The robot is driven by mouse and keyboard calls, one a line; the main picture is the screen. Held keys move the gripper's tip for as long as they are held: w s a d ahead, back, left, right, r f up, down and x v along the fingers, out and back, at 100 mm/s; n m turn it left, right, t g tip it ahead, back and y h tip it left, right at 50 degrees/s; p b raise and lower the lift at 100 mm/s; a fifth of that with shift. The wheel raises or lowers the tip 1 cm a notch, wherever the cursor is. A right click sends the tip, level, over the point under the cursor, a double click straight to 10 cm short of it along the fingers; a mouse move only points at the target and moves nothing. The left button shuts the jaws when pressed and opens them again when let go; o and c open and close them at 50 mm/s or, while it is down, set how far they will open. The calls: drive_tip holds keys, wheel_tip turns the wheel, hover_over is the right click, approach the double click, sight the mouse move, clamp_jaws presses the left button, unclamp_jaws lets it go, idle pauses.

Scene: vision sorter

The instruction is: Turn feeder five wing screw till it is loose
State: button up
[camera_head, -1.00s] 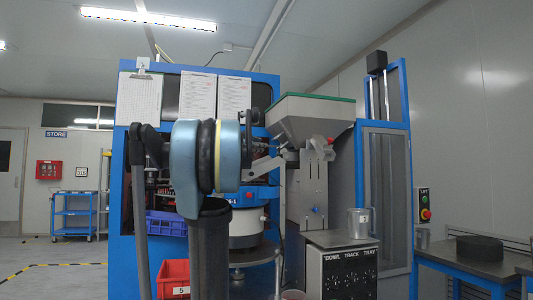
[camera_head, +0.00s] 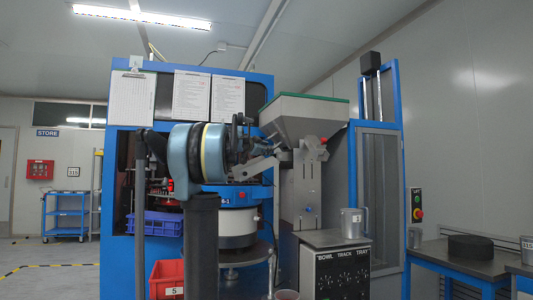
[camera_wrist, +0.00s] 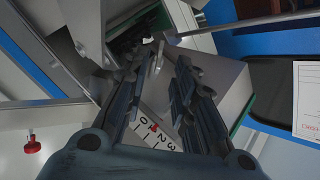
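The feeder has a grey hopper (camera_head: 303,118) with a green rim, above a grey body (camera_head: 305,190). A red knob (camera_head: 323,141) and a blue knob (camera_head: 308,210) sit on it. In the wrist view, a small pale grey wing-like part (camera_wrist: 157,55) shows between and just beyond my fingertips; it may be the wing screw. A white scale plate (camera_wrist: 158,139) with digits and a red pointer lies behind the fingers. My gripper (camera_wrist: 160,62) is open, fingers apart, with no clear contact. In the head view my gripper (camera_head: 248,130) is beside the hopper, partly hidden by my arm.
A round bowl unit (camera_head: 238,222) stands left of the feeder body. A control box (camera_head: 340,272) with dials carries a metal mug (camera_head: 351,224). A red bin marked 5 (camera_head: 168,279) and a blue crate (camera_head: 162,224) are at left. A blue-framed column stands right.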

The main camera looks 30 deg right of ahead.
drive_tip(key=shift+x, duration=2.2)
drive_tip(key=shift+c, duration=0.6)
